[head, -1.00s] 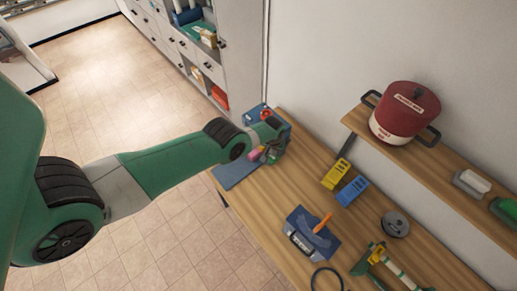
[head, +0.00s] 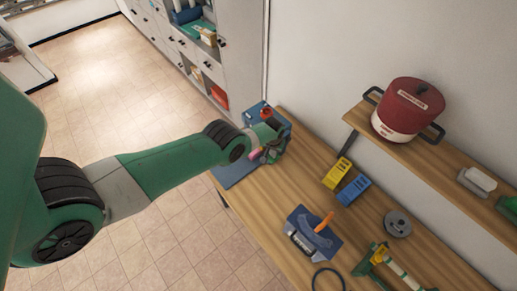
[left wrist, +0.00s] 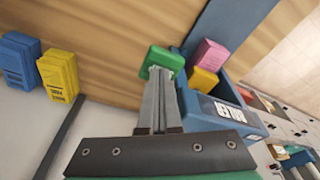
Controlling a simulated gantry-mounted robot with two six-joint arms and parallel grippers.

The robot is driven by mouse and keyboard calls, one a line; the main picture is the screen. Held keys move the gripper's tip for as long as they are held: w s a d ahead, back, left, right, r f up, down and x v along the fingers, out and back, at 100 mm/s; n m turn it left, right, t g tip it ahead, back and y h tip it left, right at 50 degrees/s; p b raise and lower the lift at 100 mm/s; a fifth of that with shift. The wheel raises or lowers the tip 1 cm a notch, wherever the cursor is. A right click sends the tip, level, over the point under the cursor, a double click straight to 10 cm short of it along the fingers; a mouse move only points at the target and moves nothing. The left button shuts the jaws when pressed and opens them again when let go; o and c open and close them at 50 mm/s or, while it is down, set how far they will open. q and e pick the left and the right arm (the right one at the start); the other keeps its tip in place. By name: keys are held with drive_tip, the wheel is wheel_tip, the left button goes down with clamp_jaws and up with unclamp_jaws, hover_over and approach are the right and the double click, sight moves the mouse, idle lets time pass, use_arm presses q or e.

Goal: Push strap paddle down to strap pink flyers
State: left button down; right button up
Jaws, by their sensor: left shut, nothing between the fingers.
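The blue strapping device stands at the table's far left corner in the head view (head: 281,119), partly hidden by my left arm. In the left wrist view its blue body (left wrist: 237,116) carries a white label. A pink block, likely the flyers (left wrist: 209,53), sits in it beside a yellow block (left wrist: 204,79); a bit of pink also shows in the head view (head: 255,154). A green paddle-like block (left wrist: 160,60) is right at the tips of my left gripper (left wrist: 163,76). That gripper (head: 268,156) is shut and empty; whether it touches the paddle is unclear. My right gripper is out of view.
Yellow (head: 336,173) and blue (head: 354,190) boxes stand near the wall. A blue holder with an orange handle (head: 313,233), a round grey disc (head: 397,224) and a green-yellow tool (head: 379,258) lie nearer. A red pot (head: 407,109) sits on the wall shelf.

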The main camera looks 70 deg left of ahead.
use_arm(q)
drive_tip(key=shift+f, duration=0.35)
drive_tip(key=shift+f+b, duration=0.55)
drive_tip(key=shift+b, duration=0.15)
drive_tip(key=shift+f, duration=0.15)
drive_tip(key=shift+f+b, duration=0.5)
drive_tip(key=shift+b, duration=0.1)
drive_tip(key=shift+f, duration=0.1)
